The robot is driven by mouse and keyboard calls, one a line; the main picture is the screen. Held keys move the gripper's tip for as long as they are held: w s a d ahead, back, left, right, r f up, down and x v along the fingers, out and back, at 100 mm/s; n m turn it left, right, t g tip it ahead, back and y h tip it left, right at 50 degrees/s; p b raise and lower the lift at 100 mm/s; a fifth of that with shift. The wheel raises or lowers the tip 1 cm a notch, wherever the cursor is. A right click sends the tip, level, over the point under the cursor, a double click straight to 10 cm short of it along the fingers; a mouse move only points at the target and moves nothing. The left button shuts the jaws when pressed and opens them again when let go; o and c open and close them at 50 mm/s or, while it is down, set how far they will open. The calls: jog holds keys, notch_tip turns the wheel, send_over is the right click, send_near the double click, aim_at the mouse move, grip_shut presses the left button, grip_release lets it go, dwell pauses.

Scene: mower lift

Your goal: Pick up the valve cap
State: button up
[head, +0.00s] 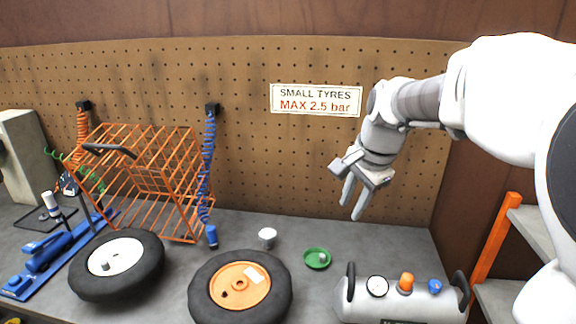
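A small pale piece (322,257), which may be the valve cap, lies in a green dish (308,264) on the bench. It is too small to tell for sure. My gripper (350,211) is above and to the right of the dish, pointing down. Its two fingers are apart, with nothing between them. A tyre with an orange rim (260,291) lies on the bench to the left of the dish, and a tyre with a white rim (126,253) lies farther left.
A silver air tank (415,304) with a gauge and knobs stands front right. A small white pot (267,235) stands behind the orange-rimmed tyre. An orange wire basket (165,190) and blue coiled hose (207,165) are at the back left. Bench space beside the dish is clear.

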jog(key=w+d+f+m+y+b, duration=0.1)
jog(key=w+d+f+m+b, duration=0.1)
jog(key=w+f+m, duration=0.55)
jog(key=m+g+y+b, duration=0.1)
jog(key=m, duration=0.4)
send_near(323, 255)
jog(key=x, duration=0.9)
jog(key=shift+b, duration=0.4)
jog(key=shift+c, duration=0.2)
jog(key=shift+s, duration=0.1)
grip_shut()
